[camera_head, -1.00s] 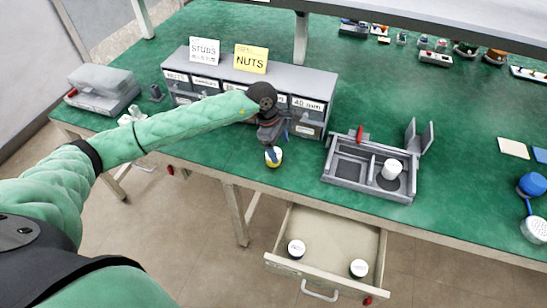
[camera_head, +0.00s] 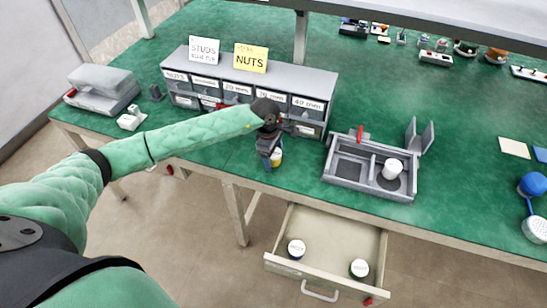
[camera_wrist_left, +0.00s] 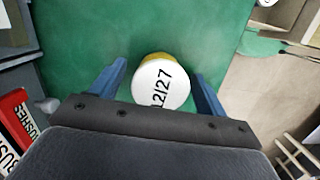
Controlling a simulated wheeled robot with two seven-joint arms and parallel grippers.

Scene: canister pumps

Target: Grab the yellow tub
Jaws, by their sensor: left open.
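The yellow tub (camera_head: 277,158) stands on the green table near its front edge, partly hidden by my left gripper (camera_head: 271,160) in the head view. In the left wrist view the tub (camera_wrist_left: 161,82) shows a white lid marked 12/27 and a yellow side. It sits between the two blue fingers of my left gripper (camera_wrist_left: 163,85), with a gap on both sides. The left gripper is open and points down at the tub. My right gripper is not in view.
A grey drawer cabinet (camera_head: 322,85) with label cards stands behind the gripper. A grey divided tray (camera_head: 343,184) with a white-lidded tub (camera_head: 392,169) is to the right. An open drawer (camera_head: 333,237) below the table holds two white-lidded tubs.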

